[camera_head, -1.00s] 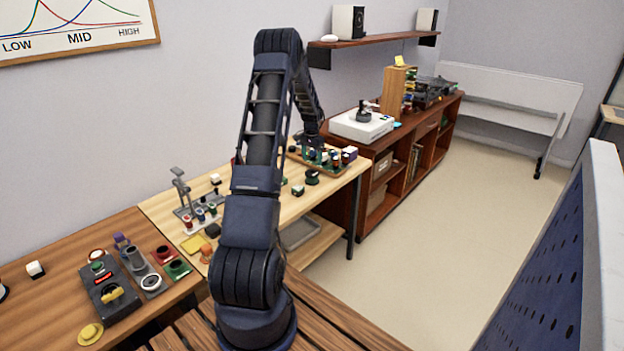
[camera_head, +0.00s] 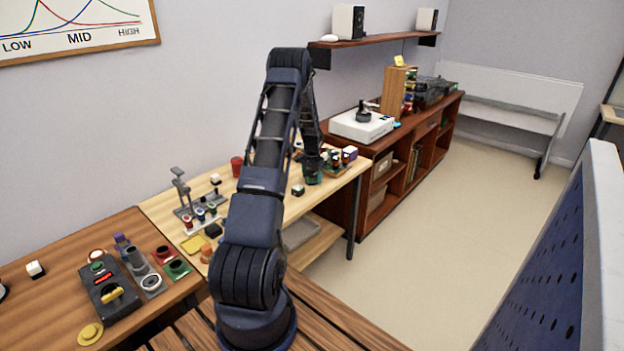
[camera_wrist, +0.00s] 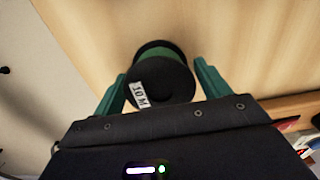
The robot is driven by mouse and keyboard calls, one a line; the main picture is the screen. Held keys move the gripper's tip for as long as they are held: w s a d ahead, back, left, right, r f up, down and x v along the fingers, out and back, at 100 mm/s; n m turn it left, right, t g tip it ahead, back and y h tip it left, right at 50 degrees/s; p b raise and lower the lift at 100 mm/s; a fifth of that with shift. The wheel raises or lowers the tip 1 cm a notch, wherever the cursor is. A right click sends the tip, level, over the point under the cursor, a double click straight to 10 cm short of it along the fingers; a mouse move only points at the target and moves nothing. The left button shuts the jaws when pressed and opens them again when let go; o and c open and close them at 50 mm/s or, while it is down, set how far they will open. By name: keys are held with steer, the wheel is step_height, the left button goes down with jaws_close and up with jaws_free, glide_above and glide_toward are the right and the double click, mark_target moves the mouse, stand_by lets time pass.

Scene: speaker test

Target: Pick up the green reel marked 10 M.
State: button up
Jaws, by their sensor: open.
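The green reel (camera_wrist: 168,78), with black flanges and a white label, stands on the light wooden table. The label is turned in the wrist view and looks like 10 M. My gripper (camera_wrist: 160,68) is open, with one green finger on each side of the reel. The reel lies between the fingers, and I cannot tell whether either finger touches it. In the head view my gripper (camera_head: 313,170) is low over the table near its right edge and largely hides the reel.
A small black-and-white block (camera_head: 298,190) sits just left of my gripper. A wooden tray (camera_head: 334,174) with several small parts is close behind it. A red cup (camera_head: 237,166) stands near the wall. The brown cabinet (camera_head: 383,170) adjoins the table at right.

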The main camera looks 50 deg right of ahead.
steer(key=shift+c, duration=0.2)
steer(key=c, duration=0.7)
steer(key=shift+r, duration=0.1)
steer(key=shift+c, duration=0.2)
